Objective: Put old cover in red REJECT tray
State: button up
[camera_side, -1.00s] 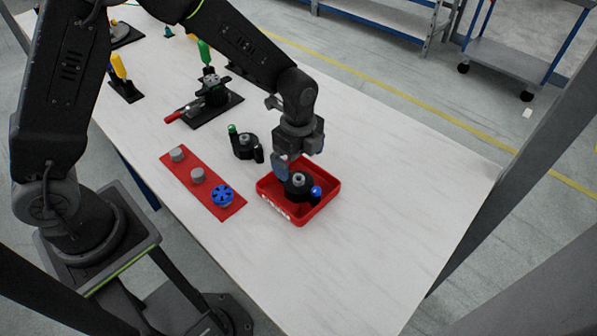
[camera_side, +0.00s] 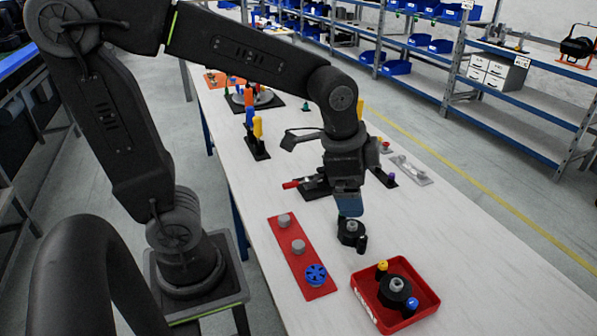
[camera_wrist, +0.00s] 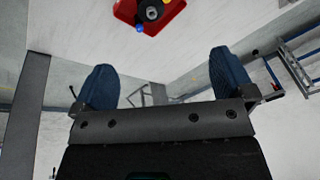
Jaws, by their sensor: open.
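The red tray (camera_side: 365,303) stands at the table's front right. Inside it lies a black round cover (camera_side: 397,290) with a grey hub, a yellow knob and a blue knob. The tray (camera_wrist: 124,9) and the cover (camera_wrist: 151,10) also show at the top of the wrist view. A second black round part (camera_side: 350,233) with a black knob sits on the table behind the tray, partly hidden by my gripper. My gripper (camera_side: 349,207) points down just above or behind this part; contact cannot be told. Its blue fingers are spread and empty in the wrist view (camera_wrist: 164,75).
A red strip (camera_side: 310,276) with two grey caps and a blue wheel lies left of the tray. A black fixture (camera_side: 315,187) with a red handle stands behind my gripper. Yellow and blue upright tools (camera_side: 256,140) stand farther back. The table right of the tray is clear.

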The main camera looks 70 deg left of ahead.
jog(key=s+a+r+n+t, duration=0.2)
jog(key=s+n, duration=0.5)
jog(key=s, duration=0.2)
jog(key=shift+s+a+r, duration=0.15)
jog(key=shift+a+r, duration=0.2)
jog(key=shift+r, duration=0.05)
